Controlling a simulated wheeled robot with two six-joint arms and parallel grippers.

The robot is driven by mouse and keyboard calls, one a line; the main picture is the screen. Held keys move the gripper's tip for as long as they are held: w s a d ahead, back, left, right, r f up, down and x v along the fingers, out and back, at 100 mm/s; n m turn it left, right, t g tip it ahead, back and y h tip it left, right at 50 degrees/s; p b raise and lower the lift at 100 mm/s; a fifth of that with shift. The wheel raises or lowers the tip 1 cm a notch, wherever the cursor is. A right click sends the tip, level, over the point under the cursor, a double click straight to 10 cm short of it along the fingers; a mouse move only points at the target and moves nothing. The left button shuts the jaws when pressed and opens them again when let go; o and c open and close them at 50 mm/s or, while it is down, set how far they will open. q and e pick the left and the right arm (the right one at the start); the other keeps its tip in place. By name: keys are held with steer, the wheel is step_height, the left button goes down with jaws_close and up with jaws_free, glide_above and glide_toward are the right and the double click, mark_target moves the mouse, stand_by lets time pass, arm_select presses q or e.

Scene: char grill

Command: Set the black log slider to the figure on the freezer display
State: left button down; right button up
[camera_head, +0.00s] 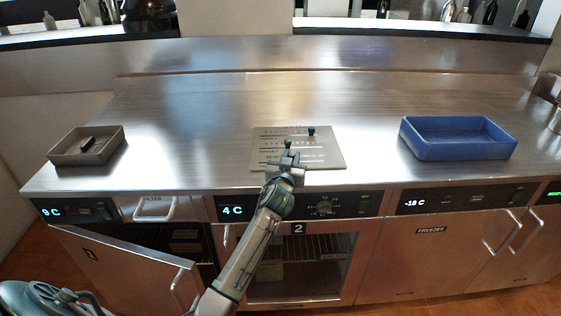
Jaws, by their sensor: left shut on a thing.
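The slider panel (326,159), a grey plate with several horizontal scales, lies on the steel counter. A dark blue knob (311,131) stands on its top row and a green knob (288,143) on a row below. My left gripper (287,156) is over the lower middle of the panel, just in front of the green knob. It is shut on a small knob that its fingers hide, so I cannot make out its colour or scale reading. No black knob shows openly. The freezer display (414,202) reads -18 C. My right gripper is not in view.
A blue tray (459,152) stands on the counter at right. A grey-brown tray (62,157) with a small dark item (87,144) stands at left. Other displays read 4 C (232,210) and what looks like 9 C (51,211). A cabinet door (125,262) hangs open at lower left.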

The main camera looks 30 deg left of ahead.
arm_select(q)
steer(key=c, duration=1.3)
jaws_free()
steer(key=shift+o, duration=0.3)
steer(key=shift+s, duration=0.1)
